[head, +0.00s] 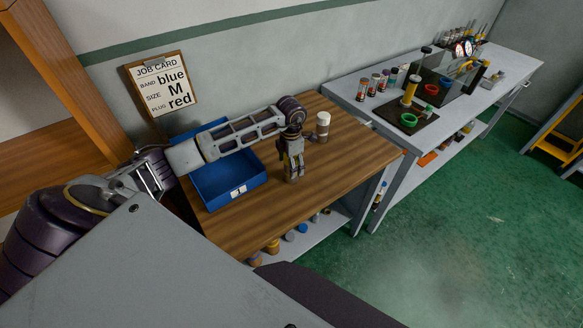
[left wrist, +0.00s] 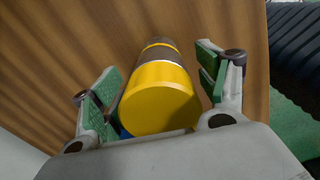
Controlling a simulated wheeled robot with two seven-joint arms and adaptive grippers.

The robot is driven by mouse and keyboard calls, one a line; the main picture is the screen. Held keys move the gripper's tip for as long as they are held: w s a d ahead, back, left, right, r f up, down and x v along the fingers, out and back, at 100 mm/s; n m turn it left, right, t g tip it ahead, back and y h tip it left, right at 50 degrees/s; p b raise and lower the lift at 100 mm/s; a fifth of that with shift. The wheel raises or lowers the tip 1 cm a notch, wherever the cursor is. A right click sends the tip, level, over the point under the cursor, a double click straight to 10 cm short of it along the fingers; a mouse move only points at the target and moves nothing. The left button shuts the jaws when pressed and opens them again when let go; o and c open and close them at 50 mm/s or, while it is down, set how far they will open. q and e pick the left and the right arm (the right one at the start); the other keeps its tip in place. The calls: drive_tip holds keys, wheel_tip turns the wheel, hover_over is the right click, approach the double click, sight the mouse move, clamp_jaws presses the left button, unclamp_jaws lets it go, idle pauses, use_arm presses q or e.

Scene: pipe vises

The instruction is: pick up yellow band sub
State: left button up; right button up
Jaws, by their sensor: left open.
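The yellow band sub (left wrist: 160,100) is a cylinder with a yellow end face, a dark body and a thin yellow band. In the left wrist view it lies between the two green-padded fingers of my left gripper (left wrist: 156,72), which is open. Gaps show between the pads and its sides, more clearly on the right. In the head view my left gripper (head: 293,173) points down over the wooden table top (head: 345,160), and the sub is mostly hidden by it. My right gripper is not in view.
A blue tray (head: 218,202) stands left of my gripper. A white-topped brown cylinder (head: 323,126) stands close behind it to the right. A job card (head: 163,85) leans at the wall. A grey bench (head: 455,112) with several small parts stands farther right.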

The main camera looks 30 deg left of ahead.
use_arm(q)
drive_tip(key=shift+f, duration=0.8)
drive_tip(key=c, duration=1.4)
